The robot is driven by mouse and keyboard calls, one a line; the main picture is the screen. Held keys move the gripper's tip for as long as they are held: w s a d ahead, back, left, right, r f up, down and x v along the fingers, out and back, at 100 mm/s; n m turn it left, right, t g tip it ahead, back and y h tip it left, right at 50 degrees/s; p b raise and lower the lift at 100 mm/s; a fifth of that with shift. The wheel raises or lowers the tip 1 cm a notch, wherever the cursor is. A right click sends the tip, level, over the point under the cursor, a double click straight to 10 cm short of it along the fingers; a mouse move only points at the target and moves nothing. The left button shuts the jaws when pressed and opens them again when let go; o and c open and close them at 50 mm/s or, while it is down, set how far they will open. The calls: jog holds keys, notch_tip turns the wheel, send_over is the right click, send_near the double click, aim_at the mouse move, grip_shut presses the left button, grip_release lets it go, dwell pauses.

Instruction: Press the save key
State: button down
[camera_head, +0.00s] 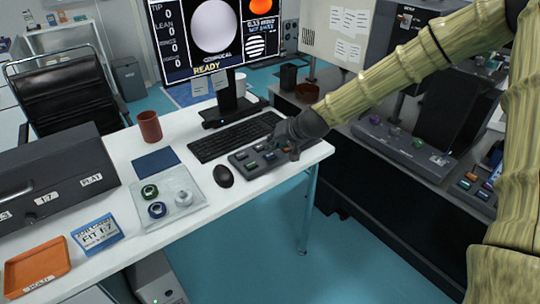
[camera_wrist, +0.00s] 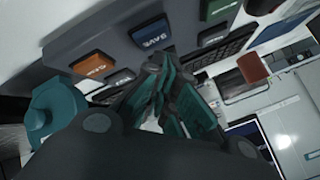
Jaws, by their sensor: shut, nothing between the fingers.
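The grey key box (camera_head: 250,163) stands on the right end of the white desk, beside the keyboard. In the wrist view the blue key marked SAVE (camera_wrist: 151,35) sits in its grey panel, with an orange key (camera_wrist: 92,65) to its left and a green key (camera_wrist: 213,32) to its right. My gripper (camera_head: 293,148) is over the box in the head view and hides part of it. In the wrist view my gripper (camera_wrist: 168,75) is shut and empty, its fingertips close below the SAVE key. I cannot tell whether they touch it.
The black keyboard (camera_head: 235,138) lies behind the box, and the mouse (camera_head: 223,176) lies to its left. The monitor (camera_head: 205,35) stands behind and reads READY. A red-brown cup (camera_head: 149,126) and a clear tray (camera_head: 180,186) are further left. A dark bench stands on the right.

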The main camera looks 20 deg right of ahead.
aim_at(272, 153)
jog(key=shift+f, duration=0.15)
jog(key=shift+f, duration=0.3)
jog(key=shift+f+b, duration=0.4)
jog(key=shift+b, duration=0.05)
dwell(1.1)
jog(key=shift+r, duration=0.15)
jog(key=shift+r+p, duration=0.7)
jog(key=shift+p, duration=0.05)
jog(key=shift+r, duration=0.1)
jog(key=shift+r+p, duration=2)
jog(key=shift+r, duration=0.45)
jog(key=shift+f, duration=0.1)
